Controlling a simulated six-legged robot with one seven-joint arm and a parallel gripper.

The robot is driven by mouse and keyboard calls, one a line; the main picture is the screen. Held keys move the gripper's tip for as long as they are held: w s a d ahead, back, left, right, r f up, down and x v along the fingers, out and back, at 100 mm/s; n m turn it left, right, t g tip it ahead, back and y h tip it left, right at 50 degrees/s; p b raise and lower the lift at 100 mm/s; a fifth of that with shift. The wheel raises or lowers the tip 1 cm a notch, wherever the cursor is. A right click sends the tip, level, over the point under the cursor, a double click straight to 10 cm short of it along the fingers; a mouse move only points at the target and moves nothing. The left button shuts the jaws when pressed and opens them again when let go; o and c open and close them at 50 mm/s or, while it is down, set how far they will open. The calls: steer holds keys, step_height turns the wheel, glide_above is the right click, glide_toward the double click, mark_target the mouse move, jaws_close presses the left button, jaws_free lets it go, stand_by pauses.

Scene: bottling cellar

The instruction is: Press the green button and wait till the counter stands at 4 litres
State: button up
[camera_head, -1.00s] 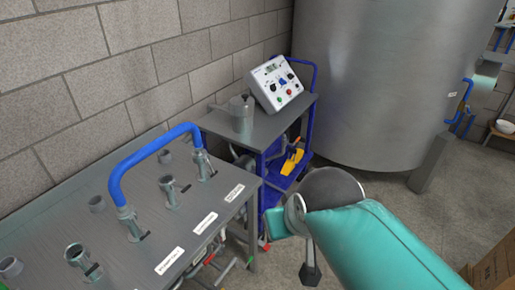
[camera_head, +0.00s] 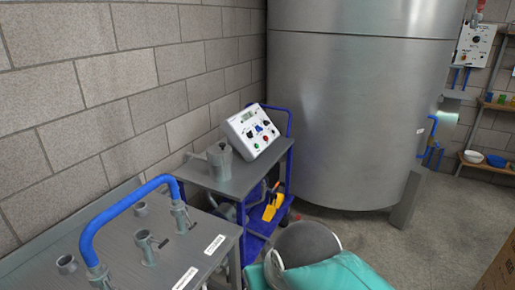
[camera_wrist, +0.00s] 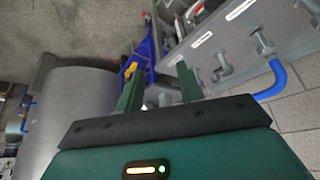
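A white control box (camera_head: 252,131) sits tilted on top of a grey cart in the head view. In the head view only my arm shows at the bottom edge; the fingers are hidden.
The cart (camera_head: 217,180) has a grey jug (camera_head: 219,160) beside the box. A grey bench (camera_head: 205,272) with pipe stubs and a blue hose (camera_head: 117,213) stands in front, at left. A large steel tank (camera_head: 350,110) stands right of the cart. Floor (camera_head: 445,212) at right is clear.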

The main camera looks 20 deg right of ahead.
jaws_close()
stand_by(1.8)
